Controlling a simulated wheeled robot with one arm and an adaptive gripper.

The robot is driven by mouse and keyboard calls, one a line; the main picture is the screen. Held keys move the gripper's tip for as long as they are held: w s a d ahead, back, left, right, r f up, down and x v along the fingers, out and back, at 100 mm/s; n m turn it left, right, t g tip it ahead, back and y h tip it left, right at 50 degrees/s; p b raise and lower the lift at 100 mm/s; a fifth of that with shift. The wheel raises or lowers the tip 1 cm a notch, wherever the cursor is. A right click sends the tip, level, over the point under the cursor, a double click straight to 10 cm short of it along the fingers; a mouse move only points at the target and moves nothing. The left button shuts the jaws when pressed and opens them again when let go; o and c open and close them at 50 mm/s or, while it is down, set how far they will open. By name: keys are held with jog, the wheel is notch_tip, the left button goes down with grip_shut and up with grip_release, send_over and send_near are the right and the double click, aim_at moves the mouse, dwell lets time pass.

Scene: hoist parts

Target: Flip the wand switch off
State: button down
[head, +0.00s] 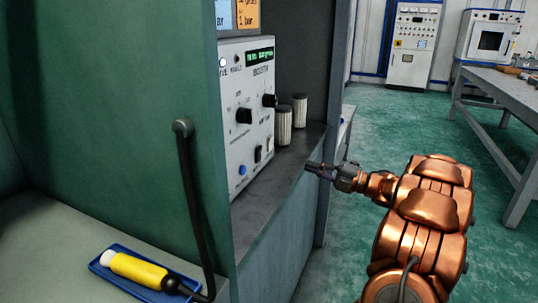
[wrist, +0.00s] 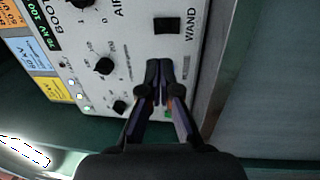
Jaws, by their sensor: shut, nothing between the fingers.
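The white control panel (head: 246,110) stands upright in the green booth; it fills much of the wrist view (wrist: 130,40). A black rocker switch (wrist: 167,25) sits beside the printed word WAND. Which way it is tipped is too small to tell. In the head view a small black switch (head: 258,154) shows low on the panel. My gripper (head: 311,168) is to the right of the panel, at the front edge of the grey shelf. In the wrist view its fingers (wrist: 158,66) are together, empty, and appear below the wand switch, covering part of the panel.
Black knobs (head: 244,116) stick out of the panel. Two pale ribbed cylinders (head: 284,125) stand on the shelf (head: 254,212) behind it. A yellow wand (head: 138,269) lies on a blue tray (head: 104,273), its black hose (head: 187,200) rising to the booth wall.

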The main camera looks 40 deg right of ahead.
aim_at(261, 151)
jog(key=shift+w+a, duration=0.1)
jog(key=x, duration=1.4)
dwell(0.4)
